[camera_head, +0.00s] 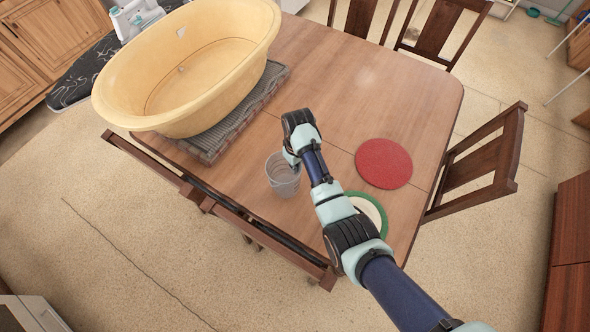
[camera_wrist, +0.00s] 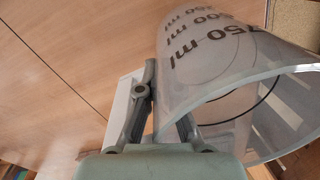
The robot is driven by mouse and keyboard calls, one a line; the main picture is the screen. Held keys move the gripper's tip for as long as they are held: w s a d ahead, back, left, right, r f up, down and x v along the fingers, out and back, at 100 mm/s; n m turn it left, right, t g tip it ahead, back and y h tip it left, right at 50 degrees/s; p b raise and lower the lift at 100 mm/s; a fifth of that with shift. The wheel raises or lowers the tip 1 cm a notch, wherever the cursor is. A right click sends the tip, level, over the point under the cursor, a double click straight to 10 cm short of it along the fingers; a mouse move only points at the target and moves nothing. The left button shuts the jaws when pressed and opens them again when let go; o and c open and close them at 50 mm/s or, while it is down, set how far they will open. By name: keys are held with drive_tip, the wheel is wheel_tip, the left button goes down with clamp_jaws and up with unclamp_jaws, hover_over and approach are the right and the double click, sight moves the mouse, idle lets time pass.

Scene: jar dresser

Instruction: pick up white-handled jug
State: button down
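The jug (camera_head: 283,176) is a clear measuring vessel standing upright on the table, near its front edge. In the wrist view the jug (camera_wrist: 215,60) fills the right side, with dark ml marks and its open rim towards me. A white flat part, apparently the handle (camera_wrist: 122,108), shows to the left, partly behind a finger. My gripper (camera_head: 291,157) is at the jug's upper side, pointing down. In the wrist view my gripper (camera_wrist: 166,97) has its fingers apart, close around the jug's wall or handle side. Whether they touch it is hard to tell.
A large yellow tub (camera_head: 255,42) stands on a grey woven mat (camera_head: 272,84) at the back left. A red round mat (camera_head: 383,163) and a green-rimmed plate (camera_head: 381,213) lie to the right. Wooden chairs (camera_head: 485,165) surround the table (camera_head: 345,85). Its middle is clear.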

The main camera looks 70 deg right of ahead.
wheel_tip(320, 180, up, 16)
drive_tip(key=p, duration=0.5)
drive_tip(key=shift+f, duration=0.1)
